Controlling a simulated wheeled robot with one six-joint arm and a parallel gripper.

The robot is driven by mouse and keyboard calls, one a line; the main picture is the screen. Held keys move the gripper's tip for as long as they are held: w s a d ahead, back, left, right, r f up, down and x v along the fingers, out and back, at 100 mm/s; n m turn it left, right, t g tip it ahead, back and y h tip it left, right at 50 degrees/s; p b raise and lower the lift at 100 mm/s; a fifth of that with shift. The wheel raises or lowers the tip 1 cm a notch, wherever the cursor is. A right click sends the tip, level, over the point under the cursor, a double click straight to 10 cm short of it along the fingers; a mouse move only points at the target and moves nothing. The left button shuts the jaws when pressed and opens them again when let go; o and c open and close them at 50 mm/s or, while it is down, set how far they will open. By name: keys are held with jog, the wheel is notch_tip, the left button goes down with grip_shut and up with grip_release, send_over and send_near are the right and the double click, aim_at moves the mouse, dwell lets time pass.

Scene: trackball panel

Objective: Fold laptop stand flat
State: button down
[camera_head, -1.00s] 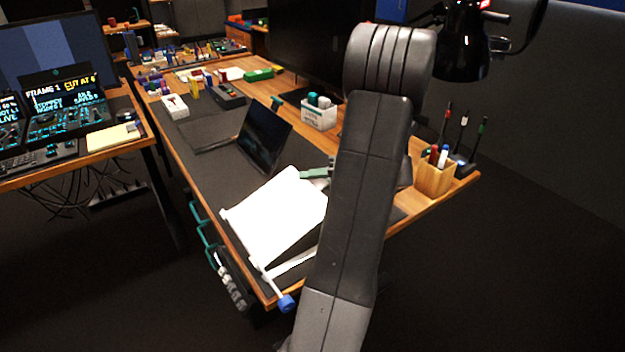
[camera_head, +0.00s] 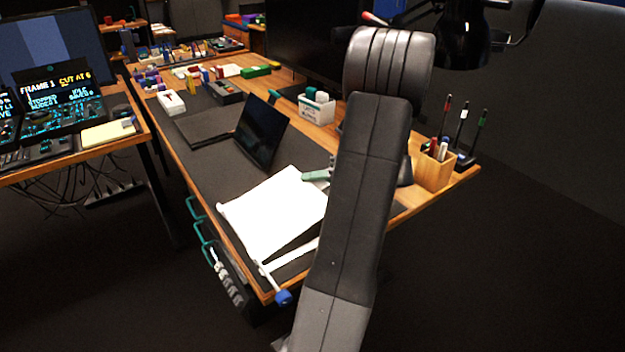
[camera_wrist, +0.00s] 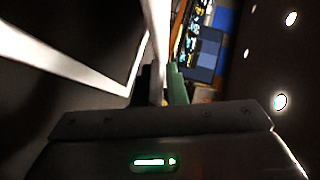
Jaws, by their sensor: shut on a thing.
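The laptop stand has a white panel (camera_head: 272,212) that leans tilted above the near part of the dark desk mat, with white support bars below it and a blue knob (camera_head: 283,297) at the desk's front corner. My gripper (camera_head: 318,175) is at the panel's upper right edge, with its green finger showing and the rest hidden behind my arm. In the wrist view, my gripper (camera_wrist: 164,84) is shut on a thin white edge of the stand (camera_wrist: 157,40). White frame bars (camera_wrist: 65,55) run off to the left there.
An open dark laptop (camera_head: 263,135) stands just behind the stand. A white box (camera_head: 316,108) and a wooden pen cup (camera_head: 434,168) are at the right side of the desk. Teal handles (camera_head: 200,225) hang at its left edge. A black lamp (camera_head: 462,35) hangs above right.

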jog(key=c, duration=1.6)
grip_release()
jog(key=p+v, duration=0.1)
jog(key=v, duration=1.3)
jog(key=shift+a, duration=0.1)
